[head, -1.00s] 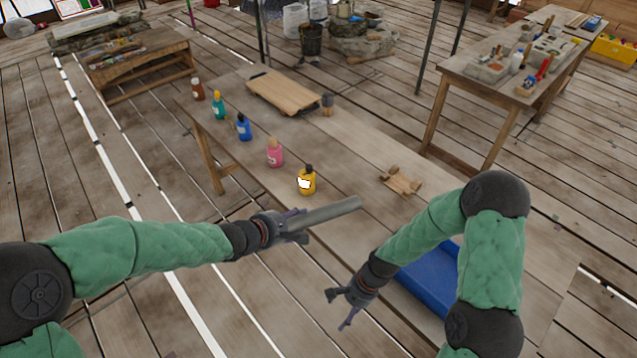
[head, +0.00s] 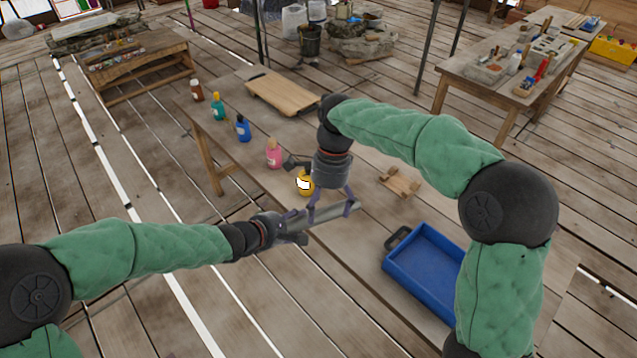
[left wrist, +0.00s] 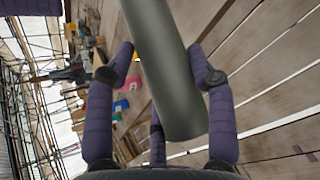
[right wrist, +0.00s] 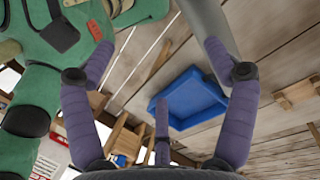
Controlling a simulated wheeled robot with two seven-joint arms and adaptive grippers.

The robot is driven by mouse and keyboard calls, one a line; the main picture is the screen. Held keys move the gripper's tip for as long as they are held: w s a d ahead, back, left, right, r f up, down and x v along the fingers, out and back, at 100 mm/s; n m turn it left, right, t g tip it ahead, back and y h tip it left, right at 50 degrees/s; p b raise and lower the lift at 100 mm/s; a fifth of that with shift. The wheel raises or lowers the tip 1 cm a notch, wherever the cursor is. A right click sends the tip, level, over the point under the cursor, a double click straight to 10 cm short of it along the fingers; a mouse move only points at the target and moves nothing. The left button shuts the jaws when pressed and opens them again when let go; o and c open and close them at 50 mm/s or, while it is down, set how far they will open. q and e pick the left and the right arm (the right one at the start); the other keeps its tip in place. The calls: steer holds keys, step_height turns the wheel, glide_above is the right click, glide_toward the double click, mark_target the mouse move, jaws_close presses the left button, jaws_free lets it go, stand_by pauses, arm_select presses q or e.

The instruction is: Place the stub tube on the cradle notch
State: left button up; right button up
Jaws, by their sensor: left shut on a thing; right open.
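The stub tube (head: 332,216) is a plain grey cylinder, held out over the front edge of the table. My left gripper (head: 293,226) is shut on its left end; the left wrist view shows the tube (left wrist: 168,75) between the fingers. My right gripper (head: 332,208) points down above the tube's free part, its fingers spread and open. In the right wrist view the tube (right wrist: 208,28) lies beside the right-hand finger; I cannot tell whether they touch. The wooden cradle (head: 400,182) sits on the table to the right, nothing on it.
A blue tray (head: 428,262) lies at the table's right front. A yellow bottle (head: 305,186), partly hidden by my right gripper, and a pink bottle (head: 274,156) stand close behind the tube. More bottles and a wooden board (head: 283,92) are farther back.

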mark_target(319, 215)
steer(key=w+a+r+n+t+h, duration=0.1)
steer(key=w+r+t, duration=0.2)
steer(key=r, duration=0.1)
step_height(319, 215, down, 12)
steer(key=shift+w+a, duration=0.1)
steer(key=shift+a, duration=0.05)
stand_by(0.3)
steer(key=c, duration=1.5)
arm_select(q)
steer(key=o, duration=1.5)
arm_select(e)
steer(key=shift+c, duration=0.8)
arm_select(q)
steer(key=shift+r, duration=0.1)
